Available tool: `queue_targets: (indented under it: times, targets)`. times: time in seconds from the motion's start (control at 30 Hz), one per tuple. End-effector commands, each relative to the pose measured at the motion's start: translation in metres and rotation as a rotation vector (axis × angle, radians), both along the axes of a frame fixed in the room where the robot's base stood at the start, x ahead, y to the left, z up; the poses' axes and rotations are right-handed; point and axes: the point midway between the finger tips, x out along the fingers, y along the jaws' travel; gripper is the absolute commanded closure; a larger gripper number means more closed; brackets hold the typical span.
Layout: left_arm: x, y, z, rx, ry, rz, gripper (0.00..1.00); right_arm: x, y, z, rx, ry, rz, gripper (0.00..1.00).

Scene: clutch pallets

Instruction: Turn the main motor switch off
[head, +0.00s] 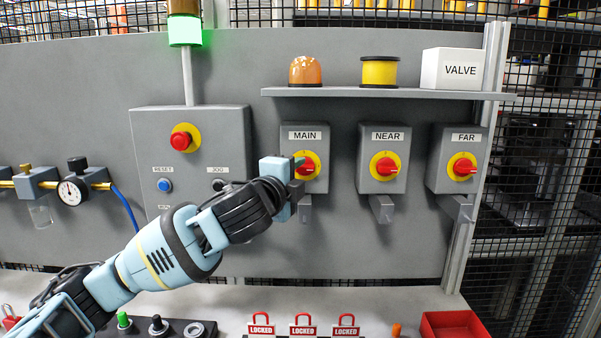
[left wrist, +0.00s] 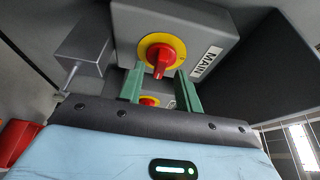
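The main switch (head: 309,136) is a grey box labelled MAIN with a red knob (head: 306,167) on a yellow disc. In the head view my left gripper (head: 297,163) is at the box's left side and covers part of the knob and disc. In the left wrist view the red knob (left wrist: 160,58) and yellow disc show just beyond my two green fingertips (left wrist: 160,80). The fingers are apart, one on each side of the knob's handle, and the gripper is open. Whether they touch it I cannot tell. My right gripper is not in view.
The NEAR switch (head: 388,138) and FAR switch (head: 465,139) are to the right. A shelf (head: 400,93) runs above. A control box (head: 150,130) with a red button is left, under a lit green lamp (head: 184,31). Several red LOCKED padlocks and a red tray (head: 455,323) are below.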

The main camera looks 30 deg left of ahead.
Motion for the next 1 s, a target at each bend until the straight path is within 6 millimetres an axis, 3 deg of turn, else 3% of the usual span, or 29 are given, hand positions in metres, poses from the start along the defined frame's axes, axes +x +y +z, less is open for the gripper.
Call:
queue_targets:
  times: [0.2,0.53,0.8,1.0]
  targets:
    - [0.017,0.003,0.001,-0.001,-0.001,0.0,0.65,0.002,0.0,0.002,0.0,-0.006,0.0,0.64]
    - [0.021,0.003,0.0,0.0,0.0,0.0,0.65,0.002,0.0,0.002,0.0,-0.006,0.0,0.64]
    - [0.02,0.003,0.0,0.0,0.0,0.0,0.98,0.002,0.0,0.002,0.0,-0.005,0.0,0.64]
    - [0.02,0.003,0.0,-0.003,0.0,0.0,1.0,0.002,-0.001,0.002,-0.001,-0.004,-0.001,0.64]
